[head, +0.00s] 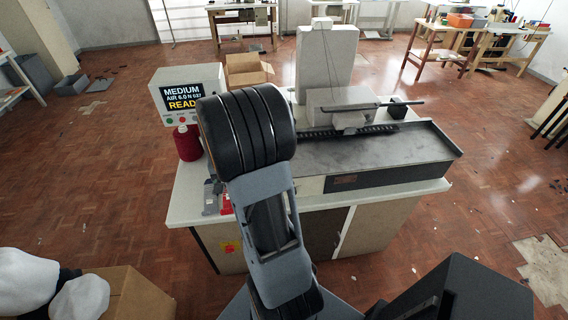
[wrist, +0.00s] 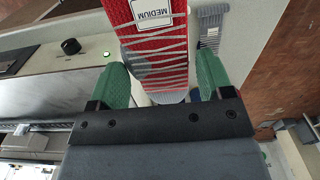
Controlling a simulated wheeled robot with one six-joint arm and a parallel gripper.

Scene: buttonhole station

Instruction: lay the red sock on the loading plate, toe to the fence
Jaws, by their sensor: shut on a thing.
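The red sock (wrist: 163,47) shows in the wrist view, with grey bands across it and a white MEDIUM label. My gripper (wrist: 162,78) has its two green fingers on either side of the sock and is shut on it. In the head view my arm hides the gripper; a small red patch (head: 226,203), probably the sock, shows beside the arm at the bench's left end. A long flat grey metal plate (head: 412,143), which looks like the loading plate, lies on the machine to the right. I cannot make out the fence for sure.
A red thread cone (head: 188,143) and a display box reading MEDIUM and READY (head: 193,97) stand at the bench's left. The machine head (head: 327,62) rises behind the plate. A cardboard box (head: 125,292) and white bundles (head: 28,280) are at lower left. The plate's right part looks clear.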

